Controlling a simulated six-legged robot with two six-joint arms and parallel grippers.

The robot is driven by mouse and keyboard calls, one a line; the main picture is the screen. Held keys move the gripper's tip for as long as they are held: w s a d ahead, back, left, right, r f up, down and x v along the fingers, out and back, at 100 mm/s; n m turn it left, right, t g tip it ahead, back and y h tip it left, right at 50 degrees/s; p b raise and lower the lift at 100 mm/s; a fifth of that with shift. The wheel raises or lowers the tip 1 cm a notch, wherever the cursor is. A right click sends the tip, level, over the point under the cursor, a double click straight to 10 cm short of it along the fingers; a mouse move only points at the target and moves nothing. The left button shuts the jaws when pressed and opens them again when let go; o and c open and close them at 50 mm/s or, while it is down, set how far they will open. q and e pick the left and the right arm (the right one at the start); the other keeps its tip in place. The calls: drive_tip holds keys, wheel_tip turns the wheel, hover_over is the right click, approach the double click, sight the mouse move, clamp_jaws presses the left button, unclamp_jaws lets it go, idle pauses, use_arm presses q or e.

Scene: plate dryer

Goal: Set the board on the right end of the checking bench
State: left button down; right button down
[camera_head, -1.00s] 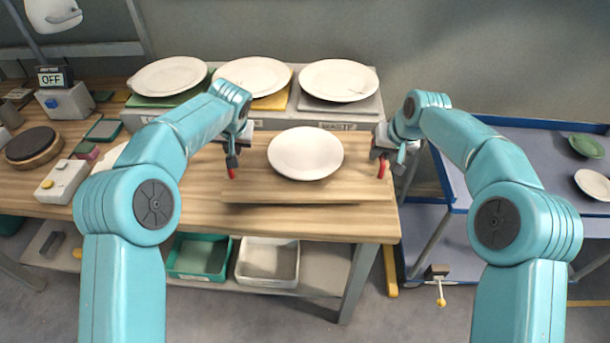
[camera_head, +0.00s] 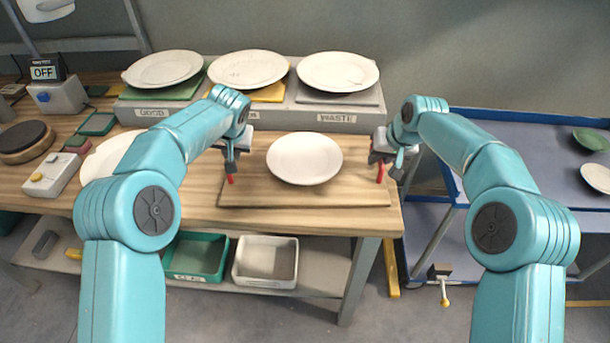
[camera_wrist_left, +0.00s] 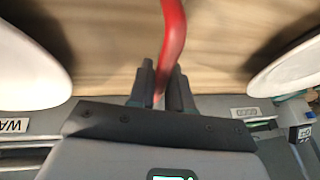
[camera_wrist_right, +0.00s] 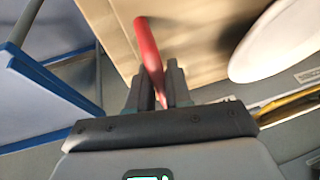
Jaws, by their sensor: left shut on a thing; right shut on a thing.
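The wooden board (camera_head: 300,197) is level at the right end of the checking bench (camera_head: 140,203), with a white plate (camera_head: 304,159) on its middle. It looks on or just above the bench top; I cannot tell if it touches. My left gripper (camera_head: 231,170) is shut on the board's left red handle (camera_head: 231,180), which also shows in the left wrist view (camera_wrist_left: 173,35). My right gripper (camera_head: 380,160) is shut on the right red handle (camera_head: 380,174), seen too in the right wrist view (camera_wrist_right: 148,45).
Behind the board is a grey stand with plates on a green pad, a yellow pad and a grey pad (camera_head: 340,93). Another plate (camera_head: 108,158) lies left of my left arm. A blue-edged table (camera_head: 520,165) stands right. Bins (camera_head: 265,262) sit on the lower shelf.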

use_arm(q)
drive_tip(key=c, duration=1.1)
unclamp_jaws()
use_arm(e)
drive_tip(key=c, duration=1.1)
unclamp_jaws()
use_arm(q)
drive_tip(key=shift+o, duration=0.2)
drive_tip(key=shift+s+r, duration=0.1)
drive_tip(key=shift+s, duration=0.05)
use_arm(e)
drive_tip(key=shift+o, duration=0.2)
drive_tip(key=shift+s+r, duration=0.1)
drive_tip(key=shift+s, duration=0.05)
drive_tip(key=shift+r, duration=0.15)
use_arm(q)
drive_tip(key=v, duration=1.2)
use_arm(e)
drive_tip(key=v, duration=1.1)
drive_tip(key=shift+r, duration=0.25)
drive_tip(key=shift+d, duration=0.15)
use_arm(q)
drive_tip(key=shift+d, duration=0.1)
use_arm(e)
drive_tip(key=shift+s, duration=0.15)
